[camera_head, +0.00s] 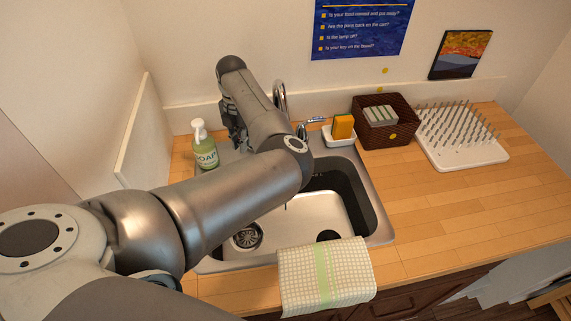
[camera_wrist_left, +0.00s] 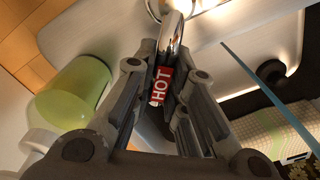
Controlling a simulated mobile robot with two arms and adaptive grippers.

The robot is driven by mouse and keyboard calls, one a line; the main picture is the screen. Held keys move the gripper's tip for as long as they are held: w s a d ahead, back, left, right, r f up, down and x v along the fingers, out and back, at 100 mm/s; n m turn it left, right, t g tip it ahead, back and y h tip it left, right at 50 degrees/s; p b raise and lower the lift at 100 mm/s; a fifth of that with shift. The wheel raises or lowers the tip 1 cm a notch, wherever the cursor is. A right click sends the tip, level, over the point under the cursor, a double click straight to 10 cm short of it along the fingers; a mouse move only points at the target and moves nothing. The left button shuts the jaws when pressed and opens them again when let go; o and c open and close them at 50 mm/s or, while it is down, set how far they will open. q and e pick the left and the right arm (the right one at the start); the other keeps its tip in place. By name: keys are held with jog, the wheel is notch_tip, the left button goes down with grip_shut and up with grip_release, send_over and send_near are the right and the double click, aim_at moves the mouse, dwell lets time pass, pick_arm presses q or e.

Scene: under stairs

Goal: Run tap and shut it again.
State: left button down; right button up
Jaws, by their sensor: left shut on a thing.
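The sink (camera_head: 374,225) is set in the wooden counter, with a chrome tap spout (camera_head: 280,92) at its back. The tap handle with a red HOT label (camera_wrist_left: 161,86) lies between the fingers of my left gripper (camera_wrist_left: 165,100) in the left wrist view. My left gripper (camera_head: 236,130) is shut on it, left of the spout. In the head view my arm hides that handle. The other tap handle (camera_head: 316,121) is right of the spout. A thin pale blue streak (camera_wrist_left: 268,96) crosses the wrist view; it looks like running water. My right gripper is not in view.
A green soap bottle (camera_head: 205,150) stands close left of my left gripper. An orange sponge (camera_head: 343,126) on a white dish, a brown basket (camera_head: 372,134) and a drying rack (camera_head: 465,150) are to the right. A checked towel (camera_head: 300,275) hangs over the front edge.

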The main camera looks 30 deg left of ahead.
pick_arm(q)
jog(key=shift+w+a+r+m+p, duration=0.1)
jog(key=shift+a+r+m+p, duration=0.1)
jog(key=shift+a+m+p, duration=0.3)
jog(key=shift+a+r+m+p, duration=0.2)
jog(key=shift+m+p, duration=0.1)
jog(key=shift+m, duration=0.4)
jog(key=m, duration=0.1)
jog(key=a+m+p, duration=0.1)
jog(key=shift+w+a+m, duration=0.15)
jog(key=shift+w+m, duration=0.05)
jog(key=shift+m, duration=0.1)
jog(key=shift+w+a+f+m, duration=0.2)
jog(key=shift+a+f+m, duration=0.1)
jog(key=shift+m, duration=0.6)
jog(key=shift+r+p, duration=0.1)
jog(key=shift+p, duration=0.2)
jog(key=shift+w+a+m, duration=0.35)
jog(key=shift+a+m, duration=0.15)
jog(key=shift+m, duration=0.6)
jog(key=shift+w+a+m, duration=0.25)
jog(key=shift+w+m, duration=0.05)
jog(key=shift+m, duration=0.7)
jog(key=c, duration=0.6)
grip_release()
jog(key=shift+c, duration=0.2)
